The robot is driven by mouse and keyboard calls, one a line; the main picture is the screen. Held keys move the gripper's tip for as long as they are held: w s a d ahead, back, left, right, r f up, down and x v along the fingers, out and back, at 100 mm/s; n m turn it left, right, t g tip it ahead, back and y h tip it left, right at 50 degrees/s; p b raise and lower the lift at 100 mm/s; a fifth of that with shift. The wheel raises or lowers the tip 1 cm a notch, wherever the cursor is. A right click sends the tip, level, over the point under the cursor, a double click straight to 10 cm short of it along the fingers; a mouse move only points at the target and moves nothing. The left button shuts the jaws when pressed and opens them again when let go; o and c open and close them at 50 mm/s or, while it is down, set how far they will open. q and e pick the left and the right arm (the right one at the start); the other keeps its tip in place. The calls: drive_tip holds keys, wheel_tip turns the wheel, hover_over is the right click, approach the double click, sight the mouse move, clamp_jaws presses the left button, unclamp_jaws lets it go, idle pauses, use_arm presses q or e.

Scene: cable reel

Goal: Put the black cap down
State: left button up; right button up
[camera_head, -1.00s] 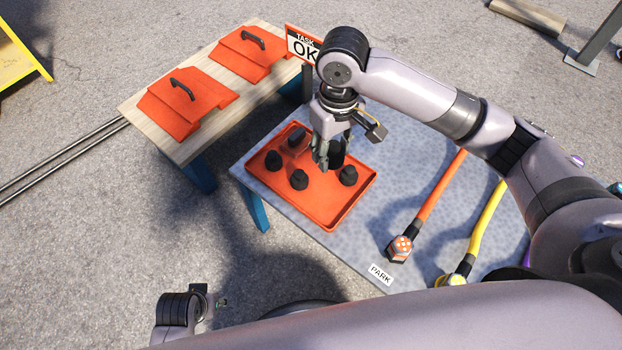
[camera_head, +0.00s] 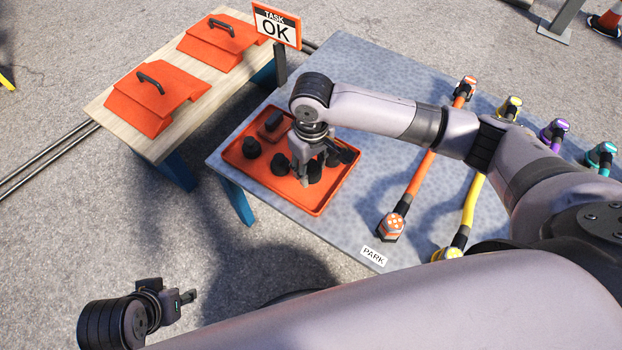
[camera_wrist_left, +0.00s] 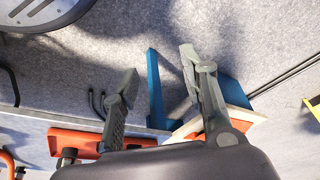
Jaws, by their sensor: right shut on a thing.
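The orange tray (camera_head: 318,205) lies on the grey-blue table. My right gripper (camera_head: 307,176) points down into the tray's right half, shut on a black cap (camera_head: 315,172) low over the tray floor. I cannot tell whether this cap touches the floor; the fingers partly hide it. Two more black caps stand in the tray, one at left (camera_head: 252,148) and one beside the gripper (camera_head: 279,165). My left gripper (camera_head: 187,297) is off the table at lower left. In the left wrist view its fingers (camera_wrist_left: 158,63) are apart and empty.
An orange block with a dark top (camera_head: 271,123) sits in the tray's back corner. Orange (camera_head: 420,175) and yellow (camera_head: 475,190) cables lie to the right. A wooden bench (camera_head: 105,100) holds two orange lids.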

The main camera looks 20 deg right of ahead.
sight(311, 186)
wheel_tip(311, 186, down, 4)
drive_tip(key=shift+r+b, duration=0.25)
drive_tip(key=shift+b, duration=0.3)
drive_tip(key=shift+f, duration=0.9)
use_arm(q)
drive_tip(key=w, duration=0.1)
drive_tip(key=w+t, duration=0.1)
drive_tip(key=w+d, duration=0.1)
drive_tip(key=shift+w+f+t, duration=0.1)
drive_tip(key=shift+f+t, duration=0.2)
drive_tip(key=shift+f, duration=0.05)
use_arm(e)
drive_tip(key=shift+f, duration=0.1)
drive_tip(key=o, duration=1.3)
use_arm(q)
drive_tip(key=shift+s+a, duration=0.15)
drive_tip(key=shift+s, duration=0.15)
drive_tip(key=shift+f, duration=0.1)
